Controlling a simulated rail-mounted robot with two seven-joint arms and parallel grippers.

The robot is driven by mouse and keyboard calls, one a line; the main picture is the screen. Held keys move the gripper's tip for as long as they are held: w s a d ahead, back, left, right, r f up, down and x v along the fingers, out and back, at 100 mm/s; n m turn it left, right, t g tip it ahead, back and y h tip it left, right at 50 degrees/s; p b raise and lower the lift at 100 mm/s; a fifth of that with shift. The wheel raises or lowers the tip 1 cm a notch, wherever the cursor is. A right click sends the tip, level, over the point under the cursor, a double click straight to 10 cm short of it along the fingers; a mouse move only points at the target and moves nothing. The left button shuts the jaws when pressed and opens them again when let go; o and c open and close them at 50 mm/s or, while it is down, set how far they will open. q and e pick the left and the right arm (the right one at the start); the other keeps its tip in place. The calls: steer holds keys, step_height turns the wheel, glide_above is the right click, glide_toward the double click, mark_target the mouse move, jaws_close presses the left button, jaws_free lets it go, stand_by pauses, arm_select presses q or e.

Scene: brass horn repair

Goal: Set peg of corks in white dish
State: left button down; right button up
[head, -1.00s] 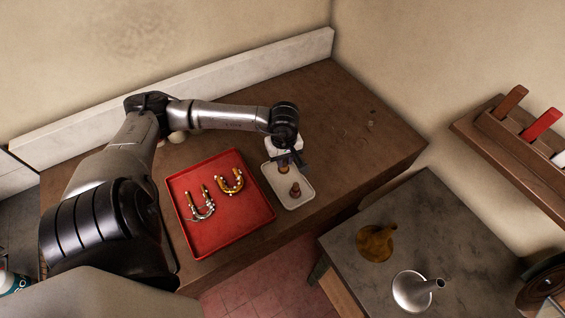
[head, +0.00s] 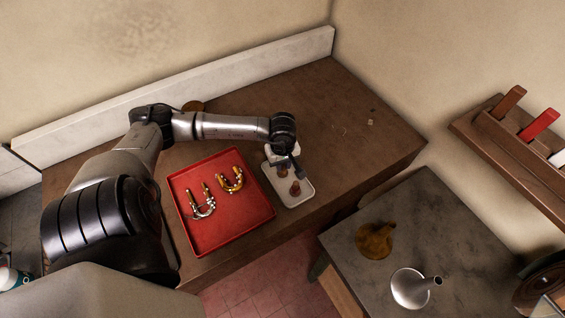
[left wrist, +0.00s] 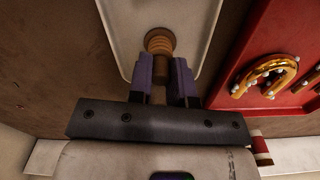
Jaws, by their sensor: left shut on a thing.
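The white dish (head: 302,199) lies on the brown bench, right of the red tray. It also shows in the left wrist view (left wrist: 203,28). My left gripper (head: 297,174) reaches over the dish, shut on a peg of corks. In the left wrist view the gripper (left wrist: 161,80) has its purple-grey fingers on both sides of a brown piece, with a ringed brown cork top (left wrist: 160,41) just past the tips. In the head view one brown piece (head: 283,171) is beside the fingers, and another brown piece (head: 295,188) stands in the dish. Whether the held peg touches the dish is unclear.
The red tray (head: 240,226) holds a silver and a gold U-shaped horn part. The bench's right side is mostly clear. A grey table (head: 440,220) holds a brass piece and a silver funnel.

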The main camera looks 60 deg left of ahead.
arm_select(q)
steer(key=c, duration=1.1)
jaws_free()
steer(key=shift+f, duration=0.1)
steer(key=shift+o, duration=0.2)
steer(key=shift+r+p, duration=0.3)
steer(key=shift+p, duration=0.05)
step_height(320, 180, up, 12)
steer(key=b, duration=0.1)
steer(key=shift+f, duration=0.15)
